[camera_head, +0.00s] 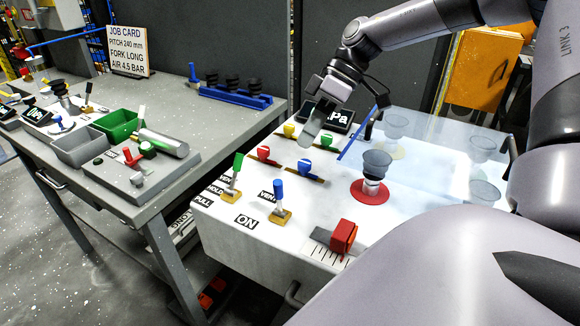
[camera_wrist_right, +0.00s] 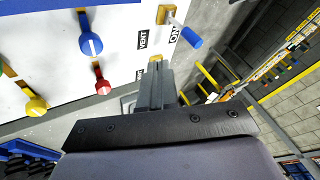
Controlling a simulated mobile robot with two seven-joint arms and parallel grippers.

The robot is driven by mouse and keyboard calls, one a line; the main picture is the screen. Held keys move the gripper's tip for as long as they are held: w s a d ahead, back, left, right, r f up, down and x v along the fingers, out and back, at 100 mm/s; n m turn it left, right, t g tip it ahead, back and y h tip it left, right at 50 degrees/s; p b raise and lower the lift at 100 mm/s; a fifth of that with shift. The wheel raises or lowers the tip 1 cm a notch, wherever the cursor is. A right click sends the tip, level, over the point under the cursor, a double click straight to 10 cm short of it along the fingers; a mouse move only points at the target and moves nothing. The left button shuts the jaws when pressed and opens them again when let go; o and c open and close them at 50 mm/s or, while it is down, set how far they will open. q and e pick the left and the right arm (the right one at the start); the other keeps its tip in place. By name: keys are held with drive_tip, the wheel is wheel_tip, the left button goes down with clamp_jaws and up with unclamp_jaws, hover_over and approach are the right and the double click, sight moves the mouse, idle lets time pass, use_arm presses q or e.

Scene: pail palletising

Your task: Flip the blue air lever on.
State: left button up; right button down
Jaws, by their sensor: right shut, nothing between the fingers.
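The blue air lever (camera_head: 278,192) stands on a brass base on the white console, with a VENT label and an ON label beside it. It also shows in the right wrist view (camera_wrist_right: 190,37), its blue grip beside the ON label. I cannot tell which end it is set to. My right gripper (camera_head: 306,140) is shut and empty above the console, behind the lever and apart from it. Its closed fingers (camera_wrist_right: 157,68) cover part of another brass base in the wrist view. My left gripper is not in view.
A green lever (camera_head: 236,172) stands left of the blue one. Red, yellow and blue valve knobs (camera_head: 264,152) lie behind. A suction cup (camera_head: 375,165) on a red disc and a red block (camera_head: 343,236) are to the right. A grey workbench (camera_head: 190,100) is at left.

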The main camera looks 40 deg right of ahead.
sight(279, 198)
drive_tip(key=s+a+f, duration=0.1)
drive_tip(key=a+f, duration=0.3)
drive_tip(key=a, duration=0.2)
drive_tip(key=shift+a+f+p, duration=0.15)
drive_tip(key=shift+a+p, duration=0.05)
drive_tip(key=shift+p, duration=0.2)
drive_tip(key=shift+s, duration=0.1)
